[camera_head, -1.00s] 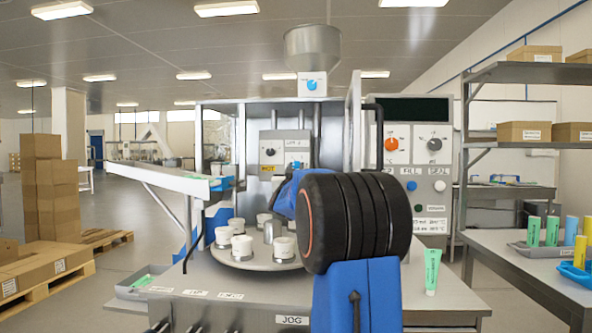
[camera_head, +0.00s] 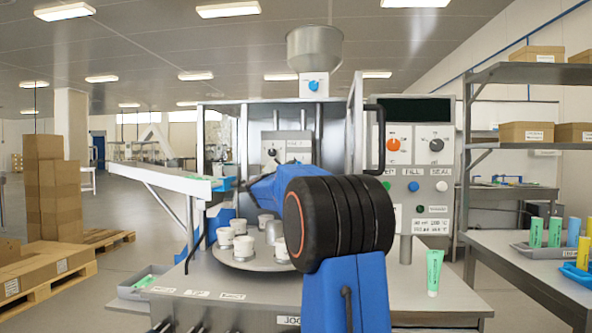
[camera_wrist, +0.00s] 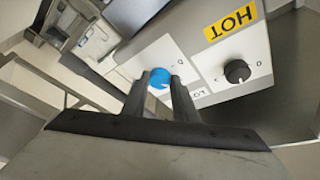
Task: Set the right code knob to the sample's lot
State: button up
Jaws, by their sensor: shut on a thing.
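The code box (camera_wrist: 215,60) fills the upper right of the wrist view, upside down, with a yellow HOT label (camera_wrist: 229,23). Its blue knob (camera_wrist: 160,76) sits between the fingertips of my gripper (camera_wrist: 161,80), which is shut on it. The black knob (camera_wrist: 237,71) beside it is free. In the head view the box (camera_head: 290,143) stands behind the turntable, and my arm hides the blue knob and my gripper. A green tube (camera_head: 434,272) stands upright on the table at right; its print is too small to read.
White cups (camera_head: 243,246) stand on the turntable (camera_head: 250,265) below my arm. A control panel (camera_head: 414,165) with orange and grey knobs is to the right. A chute (camera_head: 165,180) runs in from the left. Several tubes (camera_head: 536,232) stand on the right-hand bench.

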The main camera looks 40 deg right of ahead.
jog(key=shift+m+g, duration=0.3)
jog(key=shift+m, duration=0.4)
jog(key=o, duration=1.1)
jog(key=shift+c, duration=0.2)
jog(key=v, duration=1.7)
jog(key=shift+a, duration=0.2)
jog(key=shift+s+r, duration=0.1)
